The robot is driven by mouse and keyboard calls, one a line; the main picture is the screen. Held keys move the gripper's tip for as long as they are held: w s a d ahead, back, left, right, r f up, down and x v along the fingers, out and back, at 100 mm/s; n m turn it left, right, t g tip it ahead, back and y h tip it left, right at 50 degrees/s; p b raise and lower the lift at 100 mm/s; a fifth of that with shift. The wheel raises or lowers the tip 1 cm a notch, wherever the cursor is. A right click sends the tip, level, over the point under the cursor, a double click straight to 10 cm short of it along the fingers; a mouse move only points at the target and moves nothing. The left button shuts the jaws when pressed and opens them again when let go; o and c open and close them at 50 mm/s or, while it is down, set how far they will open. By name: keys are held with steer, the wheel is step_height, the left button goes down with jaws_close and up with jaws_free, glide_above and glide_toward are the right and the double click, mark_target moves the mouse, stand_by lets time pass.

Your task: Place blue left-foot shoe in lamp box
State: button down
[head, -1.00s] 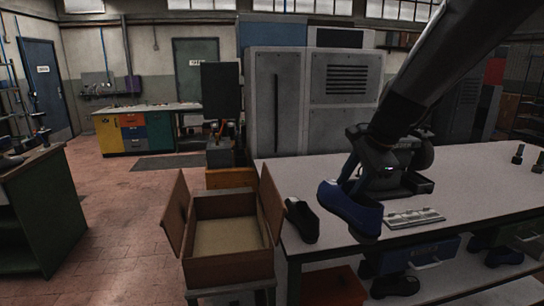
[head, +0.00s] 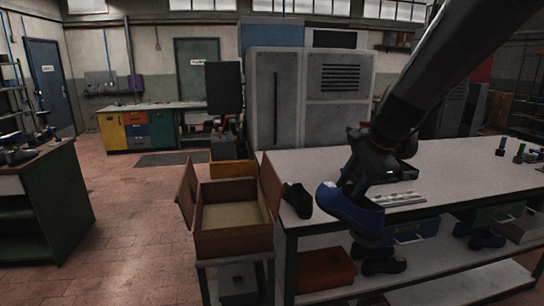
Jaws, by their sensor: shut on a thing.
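A blue shoe (head: 352,213) with a dark sole hangs in my gripper (head: 347,188), which is shut on its upper edge. The shoe is tilted and shows in front of the table's front edge, apart from the box. An open brown box (head: 233,243) with its flaps raised stands on a small stand left of the table. I take it for the lamp box, though no label shows. Its inside looks empty. Whether the shoe is for the left foot I cannot tell.
A dark shoe (head: 298,199) sits on the left end of the pale worktable (head: 455,160), between the box and the held shoe. More dark shoes (head: 384,264) and an orange-red bin (head: 324,270) are on the lower shelf. Open floor (head: 130,230) lies left of the box.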

steer(key=s+f+n+g+b, duration=0.1)
steer(key=f+n+g+b, duration=0.1)
steer(key=f, duration=1.2)
steer(key=s+f+n+g+y+b, duration=0.1)
steer(key=f+n+b, duration=0.3)
steer(key=f, duration=1)
steer(key=s+f+n+g+y+b, duration=0.1)
steer(key=f+n+g+b, duration=0.1)
steer(key=f+n, duration=0.6)
step_height(320, 180, down, 7)
steer(key=shift+s+r+g+b, duration=0.15)
steer(key=shift+s+g+b, duration=0.15)
steer(key=shift+b, duration=0.45)
